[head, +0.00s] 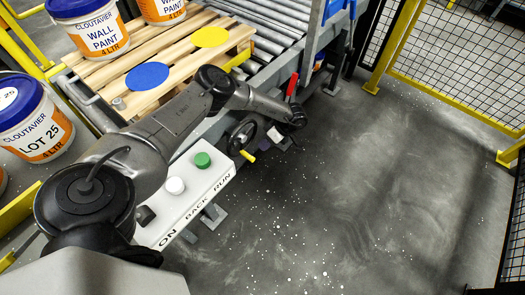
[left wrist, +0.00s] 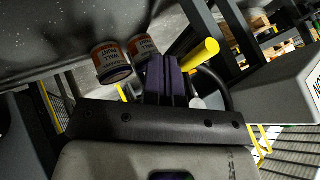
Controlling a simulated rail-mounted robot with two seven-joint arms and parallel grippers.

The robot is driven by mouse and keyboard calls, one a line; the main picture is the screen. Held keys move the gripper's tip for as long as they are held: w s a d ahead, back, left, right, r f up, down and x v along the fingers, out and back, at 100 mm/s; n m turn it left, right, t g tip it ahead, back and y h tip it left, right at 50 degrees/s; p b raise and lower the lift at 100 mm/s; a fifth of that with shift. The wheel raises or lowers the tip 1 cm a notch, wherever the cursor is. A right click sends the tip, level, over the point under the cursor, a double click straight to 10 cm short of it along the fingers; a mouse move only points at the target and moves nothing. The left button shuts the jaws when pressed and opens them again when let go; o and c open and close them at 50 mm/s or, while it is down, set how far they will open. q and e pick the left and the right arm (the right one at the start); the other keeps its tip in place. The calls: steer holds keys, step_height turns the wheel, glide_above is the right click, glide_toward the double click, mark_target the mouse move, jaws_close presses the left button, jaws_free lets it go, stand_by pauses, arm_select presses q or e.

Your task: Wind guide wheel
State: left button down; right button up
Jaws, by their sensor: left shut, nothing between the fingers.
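The guide wheel (head: 241,137) is a dark handwheel on the conveyor's side, with a yellow crank handle (head: 248,156) sticking out low. My left gripper (head: 265,145) is just right of the wheel in the head view, its purple fingers partly hidden by the wrist. In the left wrist view the purple fingers (left wrist: 165,80) are shut together with nothing between them. The yellow handle (left wrist: 200,60) is close to their right, and part of the dark wheel rim (left wrist: 216,84) curves behind it. I cannot tell whether fingers and handle touch. My right gripper is not in view.
A white control box (head: 190,190) with ON, BACK and RUN lettering stands below the wheel. A wooden pallet (head: 182,82) bears paint pails and blue and yellow discs. A LOT 25 pail (head: 38,125) is at left. Open floor (head: 340,190) lies right, up to yellow fencing.

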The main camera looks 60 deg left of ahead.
arm_select(q)
steer(key=p+v, duration=0.2)
steer(key=v, duration=0.7)
steer(key=shift+w+r, duration=0.25)
steer(key=shift+w, duration=0.05)
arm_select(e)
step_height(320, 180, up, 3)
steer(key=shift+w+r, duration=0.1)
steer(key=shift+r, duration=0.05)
arm_select(q)
steer(key=shift+f, duration=0.1)
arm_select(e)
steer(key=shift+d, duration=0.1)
